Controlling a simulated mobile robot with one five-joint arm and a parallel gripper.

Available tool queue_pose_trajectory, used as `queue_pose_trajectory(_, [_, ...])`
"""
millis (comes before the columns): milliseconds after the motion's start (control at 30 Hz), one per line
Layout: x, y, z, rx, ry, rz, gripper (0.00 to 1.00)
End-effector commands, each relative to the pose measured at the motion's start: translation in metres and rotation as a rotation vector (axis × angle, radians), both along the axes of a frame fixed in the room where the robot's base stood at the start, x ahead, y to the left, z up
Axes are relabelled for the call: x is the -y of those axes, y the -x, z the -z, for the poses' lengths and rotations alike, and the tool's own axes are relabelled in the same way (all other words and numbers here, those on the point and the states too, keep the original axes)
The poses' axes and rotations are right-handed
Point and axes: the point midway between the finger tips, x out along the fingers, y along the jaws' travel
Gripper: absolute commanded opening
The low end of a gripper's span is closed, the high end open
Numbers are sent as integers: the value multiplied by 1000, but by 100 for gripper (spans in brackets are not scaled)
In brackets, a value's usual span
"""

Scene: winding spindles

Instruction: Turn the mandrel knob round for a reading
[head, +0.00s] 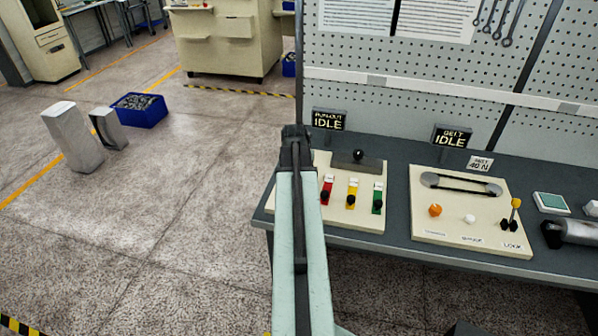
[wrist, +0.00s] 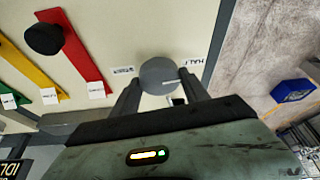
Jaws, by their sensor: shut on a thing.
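The mandrel knob (wrist: 156,71) is a grey round disc on the cream panel in the wrist view. A short pale mark on its face points to the right. My gripper (wrist: 161,77) has one dark finger on each side of the knob and is shut on it. A label reading HALF (wrist: 194,63) appears upside down right of the knob, and a smaller label (wrist: 123,70) sits to its left. In the head view my arm hides the knob and the fingertips. The RUNOUT display (head: 329,120) reads IDLE.
Red (head: 327,190), yellow (head: 352,193) and green (head: 377,198) levers stand on the cream panel (head: 345,219) beside my arm. A belt panel (head: 470,236) lies farther right on the bench. A blue bin (head: 139,111) stands on the open floor at left.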

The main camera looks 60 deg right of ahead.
Motion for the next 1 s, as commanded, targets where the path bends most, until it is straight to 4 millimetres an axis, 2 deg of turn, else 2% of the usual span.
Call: queue_pose_trajectory(1000, [-2, -10, 1, 0, -8, 960, 13])
